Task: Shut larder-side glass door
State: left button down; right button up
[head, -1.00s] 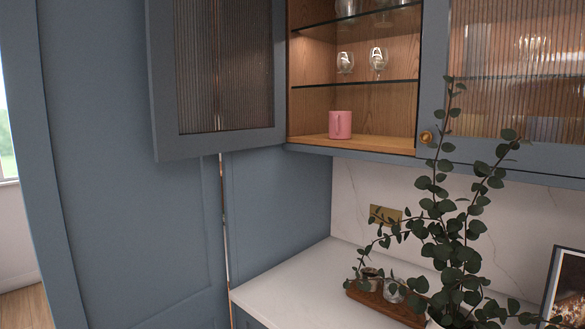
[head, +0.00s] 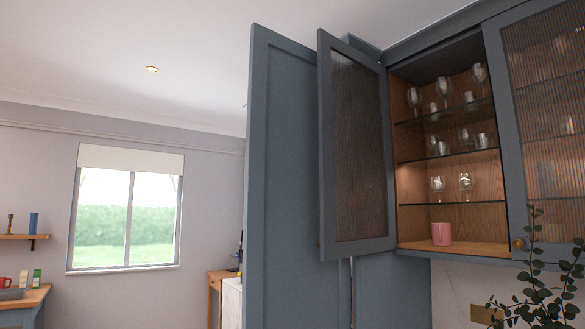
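The larder-side glass door (head: 357,150) is a blue-grey frame with a dark reeded glass panel. It stands wide open, swung out to the left of the wall cabinet. A small knob (head: 319,243) shows at its lower left edge. Inside the open cabinet, several glasses (head: 438,184) stand on glass shelves, and a pink mug (head: 441,234) stands on the wooden bottom (head: 470,247). Neither of my grippers is in view.
The neighbouring glass door (head: 545,120) on the right is shut, with a brass knob (head: 518,244). A leafy plant (head: 545,290) rises below it. A tall blue panel (head: 285,180) stands left of the open door. Further left are a window (head: 127,215) and a wooden shelf (head: 22,237).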

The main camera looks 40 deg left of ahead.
aim_at(357, 218)
jog(key=u, duration=0.6)
jog(key=i, duration=0.5)
jog(key=u, duration=0.6)
